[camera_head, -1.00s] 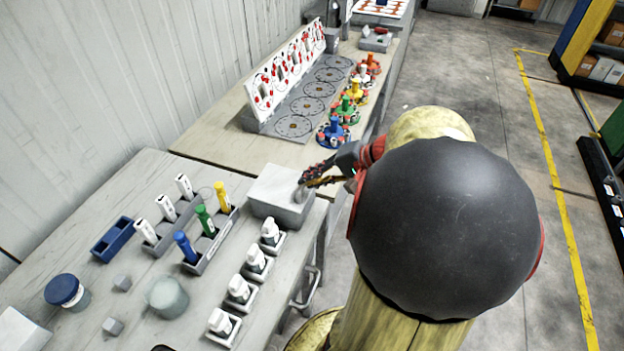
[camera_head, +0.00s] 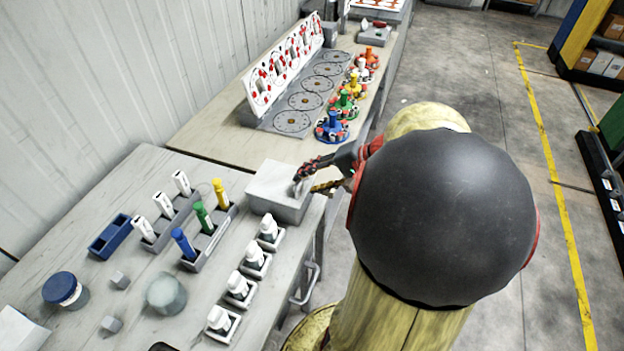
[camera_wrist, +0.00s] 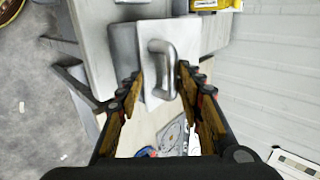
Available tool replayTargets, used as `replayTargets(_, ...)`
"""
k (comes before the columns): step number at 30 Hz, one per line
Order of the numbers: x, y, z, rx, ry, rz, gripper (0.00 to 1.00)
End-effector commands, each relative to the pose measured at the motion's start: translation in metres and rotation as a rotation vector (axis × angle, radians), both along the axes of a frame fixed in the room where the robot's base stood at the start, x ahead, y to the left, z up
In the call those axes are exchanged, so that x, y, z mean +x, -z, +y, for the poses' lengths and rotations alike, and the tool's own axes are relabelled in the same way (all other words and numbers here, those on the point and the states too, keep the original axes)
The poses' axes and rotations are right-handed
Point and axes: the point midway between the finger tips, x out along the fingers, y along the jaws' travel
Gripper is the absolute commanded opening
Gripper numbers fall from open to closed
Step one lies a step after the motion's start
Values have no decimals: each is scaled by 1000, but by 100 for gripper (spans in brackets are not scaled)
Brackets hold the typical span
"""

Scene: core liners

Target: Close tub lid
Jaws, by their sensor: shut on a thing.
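The tub (camera_head: 275,207) is a grey box at the right back of the near table. Its pale lid (camera_head: 270,180) covers its top in the head view. In the wrist view, the lid (camera_wrist: 155,35) carries a grey metal handle (camera_wrist: 168,65), and a darker grey side of the tub (camera_wrist: 123,48) shows to its left. My gripper (camera_head: 298,184) is at the handle on top of the lid. In the wrist view, my gripper (camera_wrist: 161,72) has a finger on either side of the handle and is shut on it. I cannot tell whether the lid sits fully flush.
Racks with marker-like bottles (camera_head: 205,225) and several white bottles (camera_head: 240,285) stand close to the tub. A blue-lidded jar (camera_head: 65,288) and a cloudy jar (camera_head: 166,293) stand at the front left. The second table (camera_head: 230,142) lies behind, with coloured knobs (camera_head: 345,103).

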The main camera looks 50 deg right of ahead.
Motion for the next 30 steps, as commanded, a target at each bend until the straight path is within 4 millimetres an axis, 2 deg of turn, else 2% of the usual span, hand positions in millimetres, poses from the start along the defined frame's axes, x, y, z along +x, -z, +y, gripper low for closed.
replayTargets(5,-13,-12,-6,-4,4,1,30)
replayTargets(18,-70,-68,-27,-3,4,1,30)
replayTargets(24,-81,-78,-31,-1,2,2,30)
replayTargets(30,-82,-80,-31,-1,0,2,30)
